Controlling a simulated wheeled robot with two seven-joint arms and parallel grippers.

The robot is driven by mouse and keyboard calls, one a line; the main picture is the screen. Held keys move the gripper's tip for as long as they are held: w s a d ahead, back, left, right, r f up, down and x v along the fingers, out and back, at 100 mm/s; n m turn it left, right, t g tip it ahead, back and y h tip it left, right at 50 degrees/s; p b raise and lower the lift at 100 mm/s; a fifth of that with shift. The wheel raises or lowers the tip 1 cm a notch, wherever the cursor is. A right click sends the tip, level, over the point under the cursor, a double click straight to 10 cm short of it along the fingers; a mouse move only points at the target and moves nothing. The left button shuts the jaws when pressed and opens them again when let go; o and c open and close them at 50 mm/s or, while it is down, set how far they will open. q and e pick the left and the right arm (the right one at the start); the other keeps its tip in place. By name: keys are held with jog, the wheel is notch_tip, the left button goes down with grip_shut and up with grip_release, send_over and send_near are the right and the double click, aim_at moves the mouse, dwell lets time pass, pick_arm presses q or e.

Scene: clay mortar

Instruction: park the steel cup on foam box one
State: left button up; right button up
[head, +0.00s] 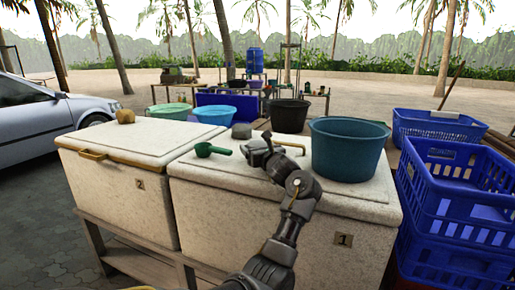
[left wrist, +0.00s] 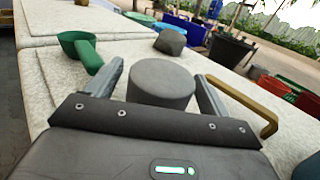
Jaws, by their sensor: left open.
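Foam box one (head: 280,207), marked 1, is the right-hand white speckled box, with a flat lid. My left gripper (head: 256,146) is low over its lid. In the left wrist view, a dark grey cylinder (left wrist: 161,82) with a flat round top, apparently the steel cup, stands upright between the open fingers of that gripper (left wrist: 160,88). A gap shows beside it, and its base is hidden by the gripper body. In the head view my gripper largely hides it. My right gripper is not in view.
On box one are a green scoop (head: 212,149), a grey stone-like lump (head: 241,131), a brass handle (head: 290,146) and a large teal tub (head: 347,150). Box two (head: 115,190) adjoins at left, with a tan lump (head: 125,116). Blue crates (head: 455,200) stand at right.

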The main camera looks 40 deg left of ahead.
pick_arm(q)
jog(key=b+v, duration=0.1)
jog(key=v, duration=1.1)
jog(key=shift+w, duration=0.1)
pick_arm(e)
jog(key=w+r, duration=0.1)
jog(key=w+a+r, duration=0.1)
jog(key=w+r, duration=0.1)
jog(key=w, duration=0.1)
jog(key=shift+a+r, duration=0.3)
pick_arm(q)
jog(key=shift+f, duration=0.1)
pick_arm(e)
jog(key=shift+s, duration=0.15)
